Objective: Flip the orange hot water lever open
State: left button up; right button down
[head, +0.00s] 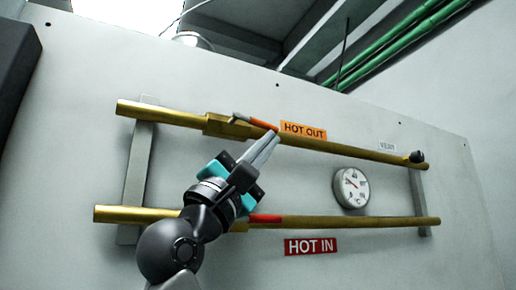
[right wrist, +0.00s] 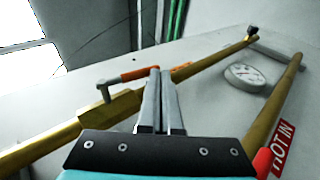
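The orange hot water lever (head: 263,124) is on the upper brass pipe (head: 345,148), left of the orange HOT OUT label (head: 303,131). Its grip lies roughly along the pipe, pointing right. In the right wrist view the orange lever (right wrist: 140,73) extends from its grey pivot stem to behind my fingertips. My right gripper (head: 273,138) has its fingers together, with nothing seen between them. Its tips are just below the lever's free end; I cannot tell whether they touch it. The fingers also show in the right wrist view (right wrist: 160,72). My left gripper is not in view.
A lower brass pipe (head: 350,222) carries a red lever (head: 265,218) above the red HOT IN label (head: 311,246). A round gauge (head: 351,187) sits between the pipes. A dark knob (head: 417,157) is at the upper pipe's right end. Green pipes (head: 400,45) run overhead.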

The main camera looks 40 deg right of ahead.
jog(key=shift+s+d+r, duration=0.1)
jog(key=shift+d+r, duration=0.25)
jog(key=shift+r, duration=0.2)
dwell(0.4)
jog(key=shift+d, duration=0.1)
